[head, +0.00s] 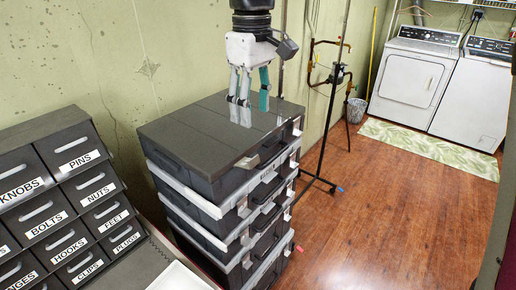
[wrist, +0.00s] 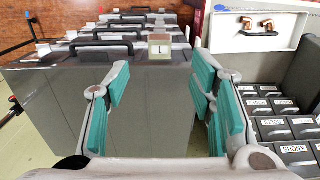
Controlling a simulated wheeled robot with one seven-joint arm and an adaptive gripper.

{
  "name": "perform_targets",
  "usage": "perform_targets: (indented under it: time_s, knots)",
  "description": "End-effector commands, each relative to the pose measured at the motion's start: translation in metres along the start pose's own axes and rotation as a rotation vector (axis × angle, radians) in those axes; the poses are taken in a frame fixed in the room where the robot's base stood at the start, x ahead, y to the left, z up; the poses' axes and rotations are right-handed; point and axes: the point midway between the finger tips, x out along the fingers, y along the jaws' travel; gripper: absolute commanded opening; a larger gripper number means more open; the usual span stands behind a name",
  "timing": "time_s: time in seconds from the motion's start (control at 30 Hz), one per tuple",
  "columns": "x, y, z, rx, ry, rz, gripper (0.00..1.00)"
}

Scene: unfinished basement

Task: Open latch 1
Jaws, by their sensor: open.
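A stack of dark cases with grey edges stands by the wall; the top case (head: 200,135) has a glossy closed lid. It fills the middle of the wrist view (wrist: 150,125). A small pale latch (head: 247,161) sits on the lid's front edge; in the wrist view the latch (wrist: 160,47) bears a dark mark like an L or a 1, beside a black handle (wrist: 92,48). My gripper (head: 248,101) is open and empty above the lid, back from the latch and apart from it. In the wrist view the latch lies beyond the gap between the teal-padded fingers (wrist: 161,78).
A labelled drawer cabinet (head: 83,161) stands left of the stack. A white tray (head: 180,277) lies in front. A dark wheeled stand (head: 331,120) is behind right.

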Motion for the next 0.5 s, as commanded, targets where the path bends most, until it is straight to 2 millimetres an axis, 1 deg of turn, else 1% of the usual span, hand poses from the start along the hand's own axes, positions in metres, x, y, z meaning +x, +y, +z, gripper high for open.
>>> perform_targets:
  time_s: [0.03,0.3,0.5]
  knots:
    - [0.009,0.000,0.001,0.001,-0.004,-0.002,0.50]
    - [0.063,0.000,0.002,0.000,-0.004,-0.002,0.50]
    - [0.097,0.000,0.001,0.000,-0.003,-0.002,0.50]
